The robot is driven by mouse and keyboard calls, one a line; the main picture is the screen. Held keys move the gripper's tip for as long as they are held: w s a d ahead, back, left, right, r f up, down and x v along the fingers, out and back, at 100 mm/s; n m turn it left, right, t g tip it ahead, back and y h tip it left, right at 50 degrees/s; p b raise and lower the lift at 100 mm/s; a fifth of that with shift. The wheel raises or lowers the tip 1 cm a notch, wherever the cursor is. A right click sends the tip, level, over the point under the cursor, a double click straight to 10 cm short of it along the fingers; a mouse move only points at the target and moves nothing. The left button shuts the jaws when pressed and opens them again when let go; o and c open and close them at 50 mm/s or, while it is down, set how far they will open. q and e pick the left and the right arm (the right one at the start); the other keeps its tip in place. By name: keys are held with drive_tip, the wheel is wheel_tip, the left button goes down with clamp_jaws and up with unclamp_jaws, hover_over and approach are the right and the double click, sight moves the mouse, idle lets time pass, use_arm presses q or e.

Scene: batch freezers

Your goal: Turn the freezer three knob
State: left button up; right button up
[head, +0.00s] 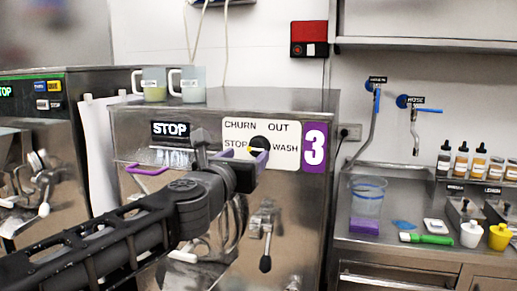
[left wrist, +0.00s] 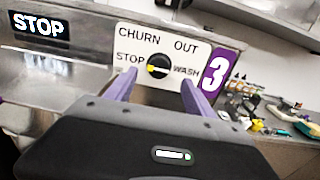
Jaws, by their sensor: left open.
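The freezer three knob (head: 260,144) is a round black dial with a yellow mark, on a white plate (head: 231,127) lettered CHURN, OUT, STOP and WASH. The yellow mark is on the STOP side. The knob also shows whole in the left wrist view (left wrist: 158,66). My left gripper (head: 241,158) is open in front of the plate, its purple fingers pointing at the panel. In the left wrist view my left gripper (left wrist: 156,82) has one finger on each side below the knob, with nothing between them. I cannot tell whether a finger touches the plate. My right gripper is not in view.
A purple number 3 label (head: 314,147) is right of the plate, and a black STOP sign (head: 171,129) is left of it. Two mugs (head: 187,84) stand on the freezer top. A lever (head: 265,262) hangs below the knob. A steel counter with bottles and cups is at right.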

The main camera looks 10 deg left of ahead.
sight(256, 147)
use_arm(q)
drive_tip(key=w, duration=0.4)
drive_tip(key=w+p, duration=0.1)
drive_tip(key=w, duration=0.2)
drive_tip(key=shift+w+d, duration=0.2)
drive_tip(key=shift+w, duration=0.15)
drive_tip(key=c, duration=1.3)
